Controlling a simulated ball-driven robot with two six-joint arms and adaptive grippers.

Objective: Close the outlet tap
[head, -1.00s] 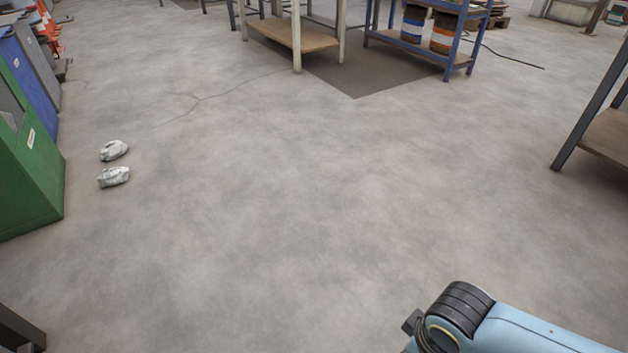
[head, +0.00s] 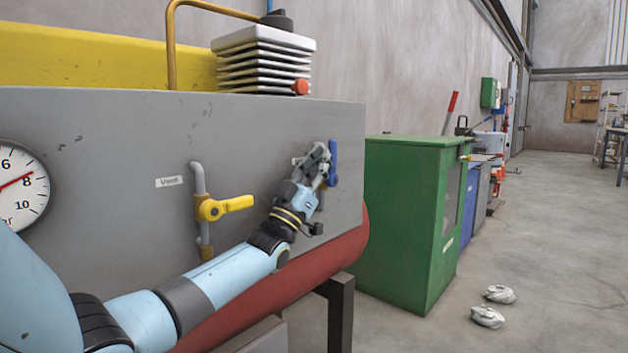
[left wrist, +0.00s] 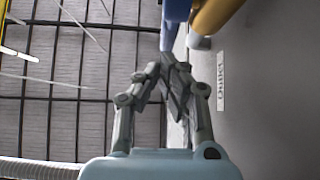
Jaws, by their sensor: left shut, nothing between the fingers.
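The outlet tap's blue lever (head: 333,163) stands upright near the right end of the grey machine panel (head: 110,125). In the left wrist view the blue lever (left wrist: 176,12) shows at the top, beside a brass-coloured part (left wrist: 212,14), with a label reading "Outlet" (left wrist: 221,80) on the panel. My left gripper (head: 324,158) is shut and empty, just left of the lever in the head view. Its fingers (left wrist: 172,75) meet below the lever in the left wrist view. I cannot tell whether they touch it. My right gripper is out of view.
A second tap with a yellow lever (head: 228,206) sits left of my gripper. A pressure gauge (head: 20,185) is at the far left. A red cylinder (head: 345,243) runs below the panel. A green cabinet (head: 402,225) stands to the right, with open floor beyond.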

